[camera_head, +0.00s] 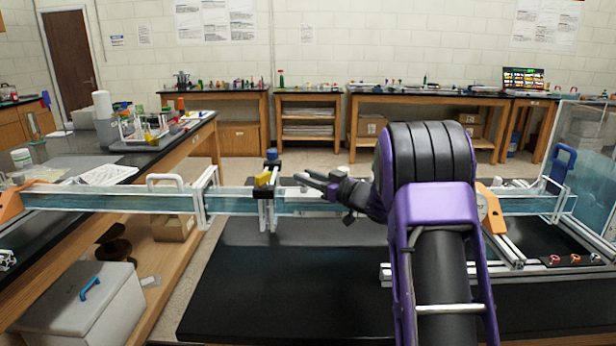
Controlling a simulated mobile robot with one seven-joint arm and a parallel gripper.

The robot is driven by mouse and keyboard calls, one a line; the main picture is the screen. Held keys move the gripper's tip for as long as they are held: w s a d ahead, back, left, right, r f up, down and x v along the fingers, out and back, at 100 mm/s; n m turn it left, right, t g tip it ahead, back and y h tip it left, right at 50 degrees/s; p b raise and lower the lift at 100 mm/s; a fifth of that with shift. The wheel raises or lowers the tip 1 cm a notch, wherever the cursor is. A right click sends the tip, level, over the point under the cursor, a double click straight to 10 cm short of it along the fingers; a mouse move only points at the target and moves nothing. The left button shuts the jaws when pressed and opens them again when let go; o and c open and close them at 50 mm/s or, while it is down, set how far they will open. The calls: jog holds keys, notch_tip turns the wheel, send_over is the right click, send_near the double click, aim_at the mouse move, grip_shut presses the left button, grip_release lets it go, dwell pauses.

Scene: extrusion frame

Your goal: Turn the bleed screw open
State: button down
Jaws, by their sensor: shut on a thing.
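My gripper (304,180) is at the end of my purple and black arm, over the clear channel near the middle of the view. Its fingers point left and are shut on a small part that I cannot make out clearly. A yellow piece (263,178) and a dark blue knob (271,154) sit on an upright metal bracket (267,212) just left of the fingertips, with a small gap. I cannot pick out the bleed screw for certain at this size, and my arm hides part of the channel.
The long clear channel (110,201) with bluish liquid runs across the view. A dark bench (240,290) lies below it. A grey box with a blue handle (75,305) stands at lower left. A blue handle (563,163) and metal framing are at right. Wooden tables line the back.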

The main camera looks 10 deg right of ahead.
jog(key=c, duration=0.5)
grip_release()
jog(key=shift+c, duration=0.2)
jog(key=v, duration=1.2)
